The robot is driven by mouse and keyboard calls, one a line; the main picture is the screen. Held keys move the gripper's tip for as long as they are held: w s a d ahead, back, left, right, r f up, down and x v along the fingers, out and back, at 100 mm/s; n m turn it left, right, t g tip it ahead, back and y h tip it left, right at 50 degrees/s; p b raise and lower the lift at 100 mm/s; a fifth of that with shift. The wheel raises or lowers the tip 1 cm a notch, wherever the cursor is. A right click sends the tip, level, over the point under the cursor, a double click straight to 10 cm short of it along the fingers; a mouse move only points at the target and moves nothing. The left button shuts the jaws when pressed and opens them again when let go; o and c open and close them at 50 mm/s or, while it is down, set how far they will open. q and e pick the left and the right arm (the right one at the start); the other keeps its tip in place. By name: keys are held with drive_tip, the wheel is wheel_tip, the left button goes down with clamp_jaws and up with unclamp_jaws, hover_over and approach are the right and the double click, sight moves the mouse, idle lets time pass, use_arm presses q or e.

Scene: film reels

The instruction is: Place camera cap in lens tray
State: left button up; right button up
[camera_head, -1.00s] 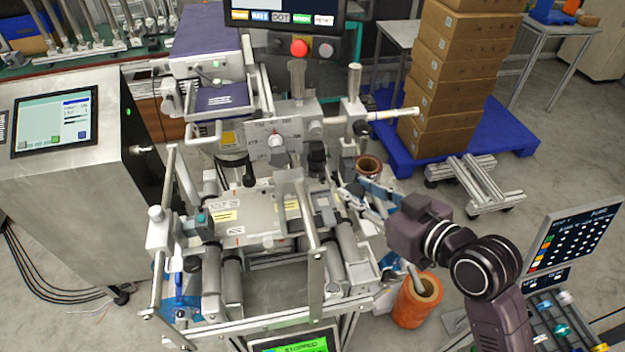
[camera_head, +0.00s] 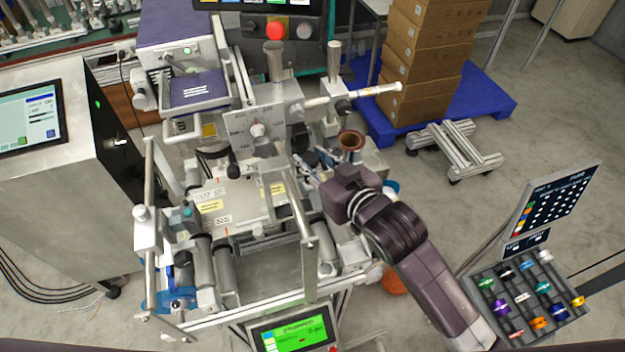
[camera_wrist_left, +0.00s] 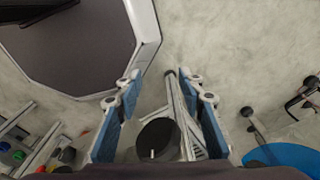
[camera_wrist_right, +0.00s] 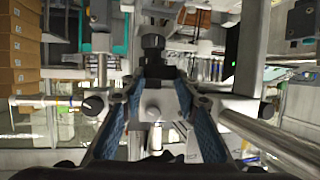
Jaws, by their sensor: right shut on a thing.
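My right gripper (camera_head: 312,166) reaches in from the right over the machine, close to its upper plate. In the right wrist view the gripper (camera_wrist_right: 155,95) has its blue-padded fingers around something. Dark, knob-like shapes (camera_wrist_right: 153,52) show between and beyond the tips; I cannot tell which of them is held, or whether it is the camera cap. A tray (camera_head: 478,284) with coloured ringed pieces stands at lower right; I cannot tell whether it is the lens tray. My left gripper (camera_wrist_left: 155,105) is open and empty above the floor, and outside the head view.
The machine (camera_head: 250,215) fills the middle, with upright posts and rollers near my right gripper. A green-lit screen (camera_head: 295,335) is at its front. A dotted panel (camera_head: 560,200) stands behind the coloured tray. Stacked boxes (camera_head: 428,60) stand on a blue pallet (camera_head: 490,105).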

sight(313, 189)
wheel_tip(313, 189, down, 8)
drive_tip(key=shift+r, duration=0.2)
drive_tip(key=o, duration=0.9)
drive_tip(key=shift+b+v, duration=0.85)
drive_tip(key=shift+v, duration=5.2)
